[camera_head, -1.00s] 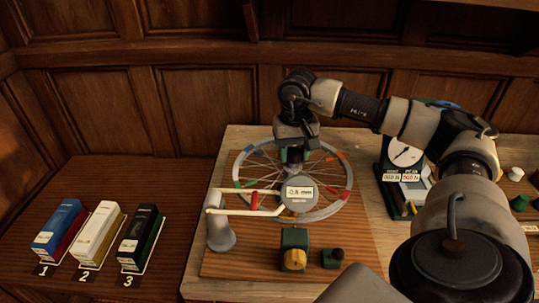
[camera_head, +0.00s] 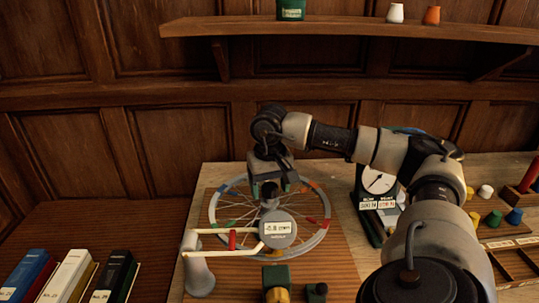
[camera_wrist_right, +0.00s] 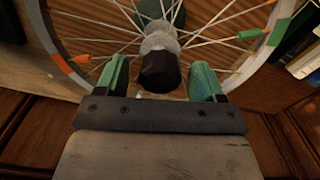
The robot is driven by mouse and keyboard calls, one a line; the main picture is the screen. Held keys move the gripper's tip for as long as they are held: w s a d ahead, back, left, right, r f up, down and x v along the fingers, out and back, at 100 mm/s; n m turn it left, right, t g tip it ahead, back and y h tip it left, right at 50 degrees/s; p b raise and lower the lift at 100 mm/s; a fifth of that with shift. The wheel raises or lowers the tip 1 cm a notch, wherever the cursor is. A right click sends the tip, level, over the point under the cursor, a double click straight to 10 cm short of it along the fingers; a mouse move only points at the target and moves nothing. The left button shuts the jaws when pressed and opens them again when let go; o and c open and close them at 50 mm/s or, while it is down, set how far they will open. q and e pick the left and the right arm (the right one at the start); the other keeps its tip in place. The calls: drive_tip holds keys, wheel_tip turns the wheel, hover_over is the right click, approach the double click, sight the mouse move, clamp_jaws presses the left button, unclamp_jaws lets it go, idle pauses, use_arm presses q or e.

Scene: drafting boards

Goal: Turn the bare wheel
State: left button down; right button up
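The bare spoked wheel (camera_head: 327,208) lies flat on a wooden board, with a pale rim and coloured marks. It also shows in the wrist view (camera_wrist_right: 42,28), with spokes running to a metal hub with a dark knob (camera_wrist_right: 160,70). My right gripper (camera_head: 270,188) is over the wheel's middle, pointing down. In the wrist view its green fingers (camera_wrist_right: 160,82) stand apart on either side of the dark knob, with visible gaps. A round gauge (camera_head: 278,228) with a small display sits at the near side of the wheel. My left gripper is not in view.
A pale bracket with a red piece (camera_head: 232,240) runs from a grey post (camera_head: 197,270) across the wheel's near left. A green block (camera_head: 276,276) is in front. A dial instrument (camera_head: 378,183) stands right. Numbered boxes (camera_head: 68,275) are at left.

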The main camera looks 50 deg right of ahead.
wheel_tip(320, 180, up, 11)
idle(0.6)
drive_tip(key=shift+f, duration=0.2)
idle(0.4)
